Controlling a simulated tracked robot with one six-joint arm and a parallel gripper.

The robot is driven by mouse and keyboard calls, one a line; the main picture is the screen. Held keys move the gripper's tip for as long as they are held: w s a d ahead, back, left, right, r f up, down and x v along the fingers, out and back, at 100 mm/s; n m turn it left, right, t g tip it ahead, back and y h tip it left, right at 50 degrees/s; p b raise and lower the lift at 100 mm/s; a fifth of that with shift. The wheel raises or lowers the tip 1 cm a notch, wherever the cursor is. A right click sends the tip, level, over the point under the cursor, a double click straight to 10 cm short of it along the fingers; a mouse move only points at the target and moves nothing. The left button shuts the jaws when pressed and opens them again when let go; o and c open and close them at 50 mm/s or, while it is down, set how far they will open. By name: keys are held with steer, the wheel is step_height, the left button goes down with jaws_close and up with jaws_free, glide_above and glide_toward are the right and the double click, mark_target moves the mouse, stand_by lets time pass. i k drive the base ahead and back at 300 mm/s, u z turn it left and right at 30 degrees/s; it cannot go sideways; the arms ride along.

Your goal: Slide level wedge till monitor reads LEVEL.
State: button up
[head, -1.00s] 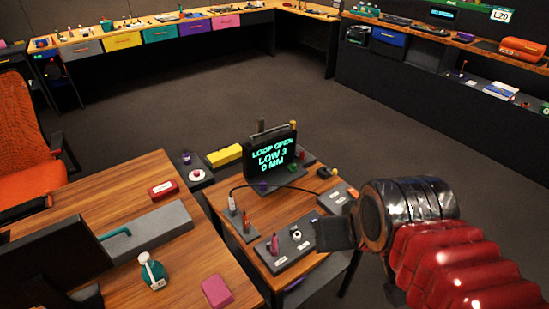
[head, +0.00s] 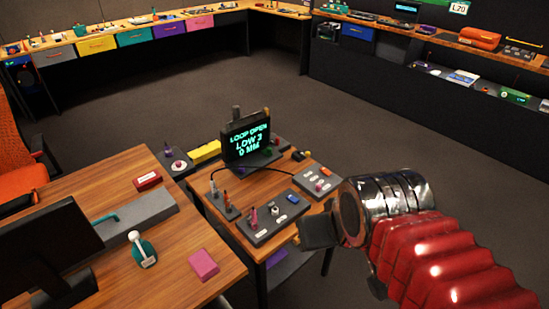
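The monitor (head: 246,140) stands on the small wooden table and reads "LOOP OPEN", "LOW 3", "0 MM" in green letters. I cannot tell for sure which thing is the level wedge. A grey control panel (head: 262,232) in front of the monitor carries a pink-red handle (head: 253,217), a white-topped knob (head: 275,210) and a small blue piece (head: 293,198). My gripper (head: 318,231) is a dark shape just right of this panel, seen from behind. Its fingertips are not clear, and I see nothing held in it.
A second small panel (head: 316,180) with an orange piece sits at the table's right. A yellow block (head: 205,152) lies behind left. The larger desk (head: 185,233) at left holds a pink block (head: 203,264) and a teal bottle-like thing (head: 144,252). Open carpet lies behind.

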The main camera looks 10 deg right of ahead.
mark_target(266, 152)
steer(key=z, duration=0.05)
steer(key=k, duration=0.15)
steer(key=u, duration=0.8)
steer(key=i, duration=0.55)
steer(key=u, duration=0.2)
